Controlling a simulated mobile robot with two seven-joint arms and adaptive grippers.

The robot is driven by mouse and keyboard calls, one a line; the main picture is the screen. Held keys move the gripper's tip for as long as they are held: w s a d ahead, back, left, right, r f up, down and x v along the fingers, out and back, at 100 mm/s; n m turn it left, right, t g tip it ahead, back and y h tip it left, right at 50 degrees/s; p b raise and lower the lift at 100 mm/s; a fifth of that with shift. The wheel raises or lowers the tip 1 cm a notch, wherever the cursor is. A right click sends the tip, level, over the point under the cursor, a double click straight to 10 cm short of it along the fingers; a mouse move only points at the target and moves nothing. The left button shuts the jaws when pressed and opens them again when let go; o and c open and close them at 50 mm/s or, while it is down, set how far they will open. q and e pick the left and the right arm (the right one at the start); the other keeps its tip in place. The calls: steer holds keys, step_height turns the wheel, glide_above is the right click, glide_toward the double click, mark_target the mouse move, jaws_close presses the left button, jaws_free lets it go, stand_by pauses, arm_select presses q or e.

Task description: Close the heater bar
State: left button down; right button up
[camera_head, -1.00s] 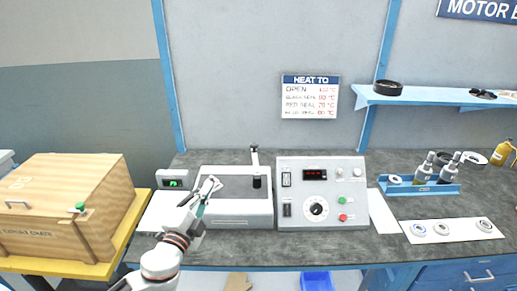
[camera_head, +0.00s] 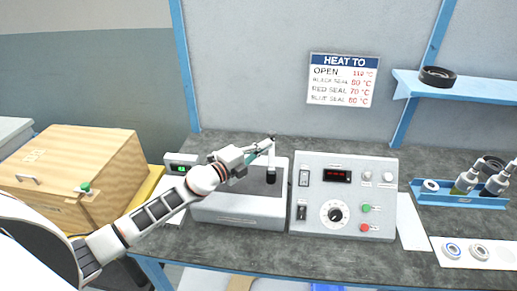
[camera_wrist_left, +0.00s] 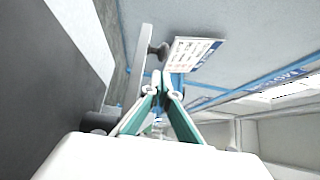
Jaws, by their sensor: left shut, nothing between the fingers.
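The heater (camera_head: 238,218) is a low white box with a dark top, standing on the bench left of the control panel. Its bar (camera_head: 271,157) stands raised at the box's right rear, with a dark cylinder (camera_head: 271,177) in front of its lower part. In the left wrist view the bar (camera_wrist_left: 140,52) is a pale strip with a dark knob (camera_wrist_left: 157,50). My left gripper (camera_head: 266,145) is shut and empty, close beside the bar's upper end. Its fingertips also show in the left wrist view (camera_wrist_left: 161,78); I cannot tell whether they touch the bar. My right gripper is out of view.
The control panel (camera_head: 343,170) stands right of the heater.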

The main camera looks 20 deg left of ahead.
arm_select(q)
steer(key=x, duration=0.5)
steer(key=shift+a, duration=0.15)
stand_by(0.3)
